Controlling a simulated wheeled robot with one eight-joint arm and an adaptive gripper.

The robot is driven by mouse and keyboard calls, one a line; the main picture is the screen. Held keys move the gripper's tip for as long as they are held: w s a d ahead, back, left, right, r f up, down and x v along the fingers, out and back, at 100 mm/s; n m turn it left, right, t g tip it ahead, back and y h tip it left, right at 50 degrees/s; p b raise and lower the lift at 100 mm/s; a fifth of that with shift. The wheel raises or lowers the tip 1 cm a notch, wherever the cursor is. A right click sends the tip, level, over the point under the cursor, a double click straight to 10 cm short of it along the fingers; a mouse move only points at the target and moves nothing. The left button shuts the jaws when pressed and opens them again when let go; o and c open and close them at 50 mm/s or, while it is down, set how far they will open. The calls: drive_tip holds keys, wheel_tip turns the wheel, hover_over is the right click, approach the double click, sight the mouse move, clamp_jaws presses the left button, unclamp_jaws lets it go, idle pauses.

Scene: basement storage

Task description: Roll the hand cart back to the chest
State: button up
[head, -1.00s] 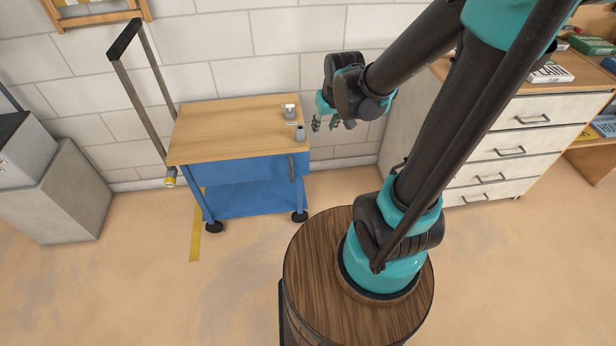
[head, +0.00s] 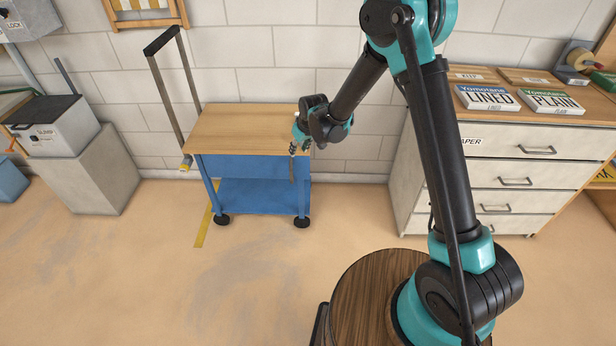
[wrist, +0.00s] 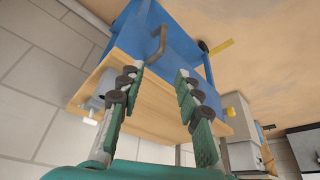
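The hand cart (head: 240,135) has a wooden top, a blue body and lower shelf, and black wheels. It stands against the wall, with a tall push frame at its left end. My gripper (head: 294,148) is at the cart's right end. In the wrist view, my gripper (wrist: 157,74) is open, its two fingers apart and empty. The chest (head: 505,170), white with several drawers, stands to the right, apart from the cart.
Bare floor (head: 350,205) lies between cart and chest. A yellow tape strip (head: 205,228) lies by the cart's left wheel. A grey block (head: 85,170) bearing a bin stands at left. Boxes (head: 487,97) lie on the chest. A small pale object (wrist: 95,104) sits on the cart top.

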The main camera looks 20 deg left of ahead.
drive_tip(key=f, duration=0.1)
hover_over(292, 181)
drive_tip(key=f, duration=1.6)
drive_tip(key=shift+w+a, duration=0.2)
drive_tip(key=shift+w, duration=0.1)
clamp_jaws()
